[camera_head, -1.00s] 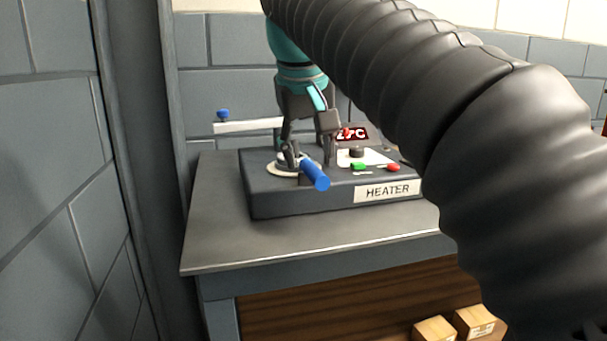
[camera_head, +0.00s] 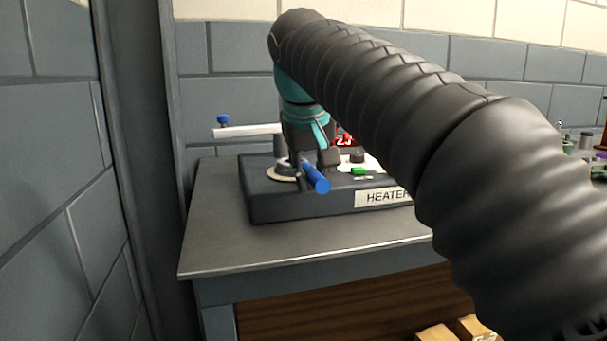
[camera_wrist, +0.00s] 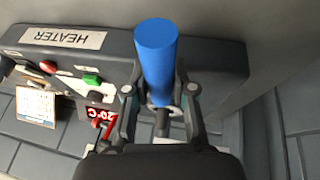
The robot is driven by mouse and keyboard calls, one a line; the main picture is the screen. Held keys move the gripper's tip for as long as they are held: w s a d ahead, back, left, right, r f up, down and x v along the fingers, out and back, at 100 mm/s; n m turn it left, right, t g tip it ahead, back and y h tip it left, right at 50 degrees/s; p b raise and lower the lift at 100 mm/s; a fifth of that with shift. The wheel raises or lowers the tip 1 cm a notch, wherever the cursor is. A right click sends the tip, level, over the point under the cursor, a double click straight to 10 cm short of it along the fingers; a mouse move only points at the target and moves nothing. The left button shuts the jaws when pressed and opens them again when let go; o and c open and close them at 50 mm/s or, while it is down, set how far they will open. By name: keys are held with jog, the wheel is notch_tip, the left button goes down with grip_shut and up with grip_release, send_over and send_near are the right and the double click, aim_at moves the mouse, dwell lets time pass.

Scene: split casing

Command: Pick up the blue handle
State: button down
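The blue handle (camera_head: 315,178) sticks out from a fitting at the left of the dark heater (camera_head: 275,208), over its front edge. In the wrist view the blue handle (camera_wrist: 156,60) stands upright in the picture, in the middle. My gripper (camera_head: 308,160) is down at the heater with its fingers apart. In the wrist view my gripper (camera_wrist: 159,80) has one finger on each side of the handle. The fingers look open around it; firm contact cannot be made out. The handle's inner end is partly hidden by my gripper.
The heater stands on a grey table (camera_head: 225,250). A white bar (camera_head: 245,131) with a blue knob (camera_head: 223,118) is behind. A grey post stands at left.

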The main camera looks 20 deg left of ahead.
jog(key=shift+r, duration=0.15)
notch_tip(320, 180, up, 7)
jog(key=p, duration=0.3)
jog(key=shift+s, duration=0.3)
jog(key=s+d+r, duration=0.2)
jog(key=s+r, duration=0.1)
jog(key=s, duration=1.4)
jog(key=shift+s+r, duration=0.15)
jog(key=shift+r, duration=0.05)
dwell(0.4)
